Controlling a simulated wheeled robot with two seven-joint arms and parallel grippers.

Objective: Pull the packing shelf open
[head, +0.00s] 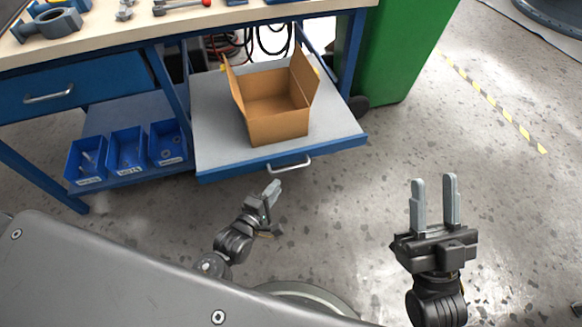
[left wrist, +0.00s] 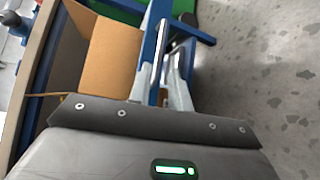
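The packing shelf (head: 222,140) is a grey board with a blue front edge, under the workbench. It sticks out in front of the bench and carries an open cardboard box. Its silver handle (head: 290,166) is on the front edge. My right gripper (head: 434,185) is open and empty over the floor at right.
The cardboard box (head: 278,127) stands on the shelf with flaps up. Blue bins (head: 127,150) sit on a lower shelf at left. The floor in front and to the right is clear.

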